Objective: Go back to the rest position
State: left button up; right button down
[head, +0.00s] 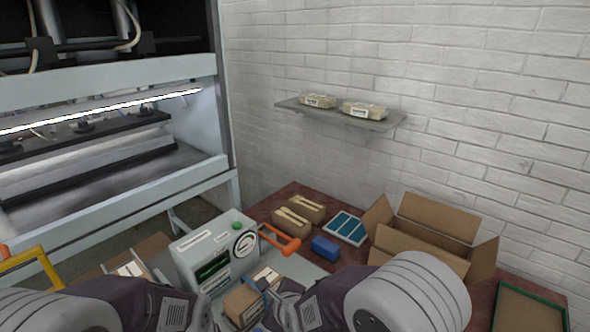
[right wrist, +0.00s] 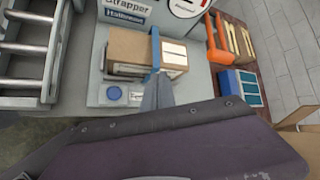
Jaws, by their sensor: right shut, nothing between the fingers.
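My right gripper (right wrist: 157,92) is shut and empty in the right wrist view. Its fingertips appear close to the blue strap (right wrist: 155,55) around a brown packet (right wrist: 130,52) on the grey strapper machine (right wrist: 182,95); I cannot tell whether they touch. In the head view both my arms come in low. My right gripper (head: 268,298) overlaps the brown packet (head: 241,303) in front of the strapper (head: 207,258). My left gripper (head: 208,302) is at the bottom, left of that packet, and its finger opening is not clear.
An orange handle (head: 280,240) sticks out beside the strapper. On the brown table are bundles of wooden spoons (head: 292,218), a blue block (head: 325,248), a blue-and-white tray (head: 346,228) and an open carton (head: 425,235). A wall shelf (head: 345,115) holds two packets. A press (head: 110,130) stands left.

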jog(key=w+d+r+h+p, duration=0.1)
jog(key=d+r+h, duration=0.1)
jog(key=d, duration=0.7)
jog(key=w+d+r+h, duration=0.1)
jog(key=d+r, duration=0.2)
jog(key=d, duration=0.7)
jog(key=s+d+f+n+g, duration=0.2)
jog(key=s+d+n+g, duration=0.1)
jog(key=s+n, duration=0.6)
jog(key=s+d+f+n+g+h, duration=0.1)
jog(key=s+d+f+n+g, duration=0.2)
jog(key=s+n, duration=0.6)
jog(key=n+g, duration=0.1)
jog(key=n, duration=0.2)
jog(key=shift+s+d+f+p, duration=0.25)
jog(key=shift+s+f+p, duration=0.05)
jog(key=shift+s+f, duration=0.05)
